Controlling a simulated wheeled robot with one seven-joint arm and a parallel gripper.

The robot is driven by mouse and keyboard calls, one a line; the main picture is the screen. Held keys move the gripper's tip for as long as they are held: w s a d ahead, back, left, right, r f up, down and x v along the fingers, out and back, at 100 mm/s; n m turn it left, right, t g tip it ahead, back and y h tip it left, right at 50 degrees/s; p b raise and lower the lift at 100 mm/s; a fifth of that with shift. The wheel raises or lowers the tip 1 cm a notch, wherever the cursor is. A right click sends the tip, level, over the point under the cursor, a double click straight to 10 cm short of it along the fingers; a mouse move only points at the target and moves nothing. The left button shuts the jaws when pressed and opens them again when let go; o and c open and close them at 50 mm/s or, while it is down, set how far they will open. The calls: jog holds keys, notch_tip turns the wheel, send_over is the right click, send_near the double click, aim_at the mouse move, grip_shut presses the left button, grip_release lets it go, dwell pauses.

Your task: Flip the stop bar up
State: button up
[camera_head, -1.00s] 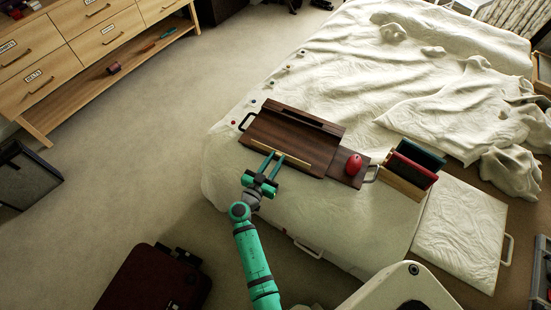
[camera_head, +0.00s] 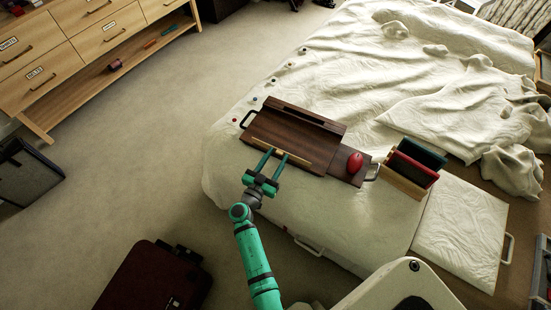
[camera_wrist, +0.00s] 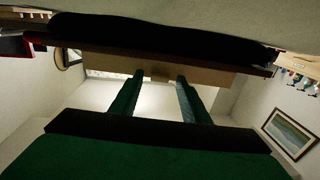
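A dark brown wooden lap desk (camera_head: 297,134) lies on the near end of the bed. The stop bar (camera_head: 306,165) is a light wooden strip along its near edge. The bar also shows in the wrist view (camera_wrist: 215,75), as a tan band under the dark board edge. My gripper (camera_head: 276,154) is at the bar's left-middle part, reaching from the near side. In the wrist view its two fingers (camera_wrist: 160,79) stand apart with nothing visible held between them. The fingertips overlap the bar there; I cannot tell whether they touch it.
A red mouse-like object (camera_head: 355,162) sits on the board's right end. A wooden box (camera_head: 402,185) with red and green items stands to its right. A dark red suitcase (camera_head: 150,280) is on the floor at lower left.

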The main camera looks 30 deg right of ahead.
jog(key=v, duration=1.1)
dwell(0.5)
jog(key=s+a+f+n+t+y, duration=0.1)
jog(key=s+a+f+n+y, duration=0.45)
jog(key=s+a+f, duration=0.3)
jog(key=s+a+n+t+y, duration=0.1)
jog(key=s+a+n+y, duration=0.2)
jog(key=s+a+y, duration=0.45)
jog(key=s+a+r+n+t+y, duration=0.1)
jog(key=s+a+r+n+t, duration=0.1)
jog(key=s+r, duration=0.4)
jog(key=s+a+r+n+t+y, duration=0.2)
jog(key=s+r, duration=0.5)
jog(key=r, duration=1)
jog(key=shift+a+r+t, duration=0.2)
jog(key=shift+a+t, duration=0.2)
jog(key=shift+a, duration=0.5)
